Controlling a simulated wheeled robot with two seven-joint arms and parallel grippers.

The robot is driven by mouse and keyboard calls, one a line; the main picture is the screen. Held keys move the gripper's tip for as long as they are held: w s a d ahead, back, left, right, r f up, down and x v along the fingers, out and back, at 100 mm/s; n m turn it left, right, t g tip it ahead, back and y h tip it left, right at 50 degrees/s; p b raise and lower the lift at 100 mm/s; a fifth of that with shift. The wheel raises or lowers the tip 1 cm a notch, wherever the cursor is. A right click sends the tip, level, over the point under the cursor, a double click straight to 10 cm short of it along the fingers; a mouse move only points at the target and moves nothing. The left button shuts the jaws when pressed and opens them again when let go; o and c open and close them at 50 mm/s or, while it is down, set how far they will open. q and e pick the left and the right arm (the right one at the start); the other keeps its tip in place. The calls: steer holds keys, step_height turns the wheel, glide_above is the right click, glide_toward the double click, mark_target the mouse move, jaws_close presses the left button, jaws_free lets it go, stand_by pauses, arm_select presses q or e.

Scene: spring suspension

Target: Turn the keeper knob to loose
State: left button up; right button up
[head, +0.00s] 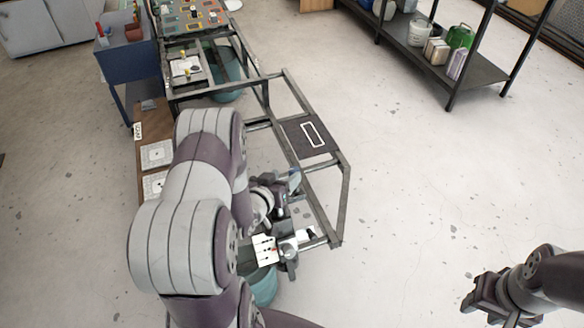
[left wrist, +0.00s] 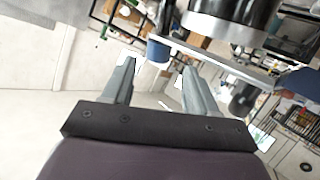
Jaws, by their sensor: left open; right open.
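A white card (head: 265,249) with black marks and a small red mark stands at the near end of the metal frame in the head view. A grey metal fitting (head: 289,246) sits just right of it; I cannot tell for sure whether it is the keeper knob. My left gripper (left wrist: 158,92) is open, with nothing between its fingers in the left wrist view. A shiny metal cylinder (left wrist: 232,18) above a flat plate is close beyond it, apart from the fingers. In the head view my left arm hides much of this area. My right gripper (head: 484,292) is open and empty over the floor.
The metal frame (head: 343,200) runs away from me, with a dark plate (head: 290,136) bearing a white rectangle outline. A teal bucket (head: 265,288) stands below the near end. A blue cabinet (head: 130,65) and a shelf rack (head: 440,62) stand further back. The floor at right is clear.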

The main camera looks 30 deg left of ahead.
mark_target(291, 173)
arm_select(q)
steer(key=x, duration=0.5)
steer(key=shift+w+d+f, duration=0.1)
steer(key=shift+w+d, duration=0.1)
steer(key=shift+w, duration=0.15)
steer(key=shift+a, duration=0.15)
steer(key=c, duration=0.9)
steer(key=shift+c, duration=0.2)
arm_select(e)
steer(key=shift+w+d+r, duration=0.15)
steer(key=shift+w, duration=0.15)
